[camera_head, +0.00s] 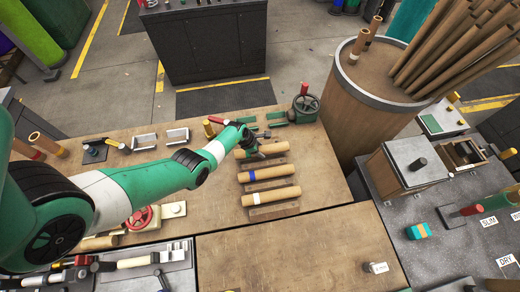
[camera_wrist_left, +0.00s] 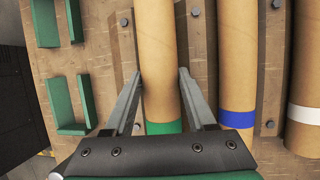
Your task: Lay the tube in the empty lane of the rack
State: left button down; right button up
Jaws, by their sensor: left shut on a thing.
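My left gripper (camera_head: 251,148) is shut on a brown tube with a green band (camera_head: 268,149), close to its banded end. In the left wrist view the gripper's fingers (camera_wrist_left: 159,78) stand on either side of that tube (camera_wrist_left: 155,35). I cannot tell whether the tube is resting or slightly raised. Beside it, parallel, lie a blue-banded tube (camera_head: 275,172) and a white-banded tube (camera_head: 278,195) on wooden rack pieces (camera_head: 272,211). Empty green brackets (camera_wrist_left: 62,105) stand on the other side of the held tube. My right gripper is not in view.
A vise with a red handle (camera_head: 305,103) stands at the bench's back corner. A large drum (camera_head: 375,115) holding many tubes stands to the right. Pale brackets (camera_head: 178,136) and a red handwheel (camera_head: 138,217) are on the left. The front bench surface (camera_head: 290,250) is mostly clear.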

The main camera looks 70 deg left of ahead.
pick_arm(q)
jog(key=shift+f+b, duration=0.7)
jog(key=shift+f, duration=0.1)
dwell(0.6)
jog(key=c, duration=0.6)
grip_release()
jog(key=shift+c, duration=0.2)
jog(key=o, duration=0.5)
jog(key=shift+a+r, duration=0.1)
jog(key=shift+a, duration=0.05)
jog(key=p+v, duration=1)
jog(key=v, duration=0.1)
jog(key=shift+w+r, duration=0.15)
jog(key=shift+w, duration=0.05)
jog(key=shift+s+r, duration=0.2)
jog(key=shift+r, duration=0.1)
